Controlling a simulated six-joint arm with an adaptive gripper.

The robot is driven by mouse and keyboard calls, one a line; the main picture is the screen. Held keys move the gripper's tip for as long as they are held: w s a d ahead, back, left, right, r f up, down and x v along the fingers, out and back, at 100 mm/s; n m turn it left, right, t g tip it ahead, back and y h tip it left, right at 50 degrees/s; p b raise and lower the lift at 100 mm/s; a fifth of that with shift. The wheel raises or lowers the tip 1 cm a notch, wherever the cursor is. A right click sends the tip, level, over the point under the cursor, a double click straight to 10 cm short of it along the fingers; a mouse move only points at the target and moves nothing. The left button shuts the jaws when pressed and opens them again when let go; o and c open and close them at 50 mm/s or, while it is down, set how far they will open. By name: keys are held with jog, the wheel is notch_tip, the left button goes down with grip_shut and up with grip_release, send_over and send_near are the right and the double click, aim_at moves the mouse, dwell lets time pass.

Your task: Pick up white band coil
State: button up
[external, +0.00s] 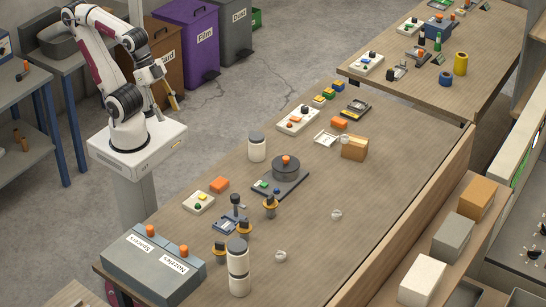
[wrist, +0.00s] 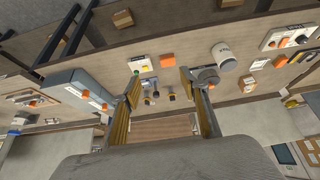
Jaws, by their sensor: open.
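Two small white coil-like rings lie on the wooden table in the external view. One white coil (external: 336,214) is right of the table's middle, and another white coil (external: 280,255) is nearer the front. I cannot tell which is the white band coil, and neither is clear in the wrist view. My gripper (external: 173,102) is raised beside my base, beyond the table's left edge, far from both coils. Its yellowish fingers are spread apart and empty; the wrist view shows the open gap between the fingertips (wrist: 160,74).
A cardboard box (external: 354,149) stands farther back. The table's right part (external: 395,190) is clear.

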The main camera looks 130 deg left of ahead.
jog(key=w+a+n+t+y, duration=0.1)
jog(key=w+a+t+y, duration=0.1)
jog(key=w+a, duration=1.1)
jog(key=w+a+n+t+y, duration=0.1)
jog(key=w+a+t+y, duration=0.15)
jog(key=w+a, duration=1.05)
jog(key=w+a+f+t, duration=0.3)
jog(key=w+a+f, duration=0.3)
jog(key=w, duration=0.5)
jog(key=t+h, duration=0.2)
send_near(342, 136)
jog(key=w+f, duration=0.1)
jog(key=w, duration=0.1)
jog(key=shift+s+d+t+y, duration=0.1)
jog(key=shift+s+t+y, duration=0.05)
jog(key=shift+t+y, duration=0.1)
jog(key=shift+x, duration=1.3)
jog(key=shift+x, duration=2.6)
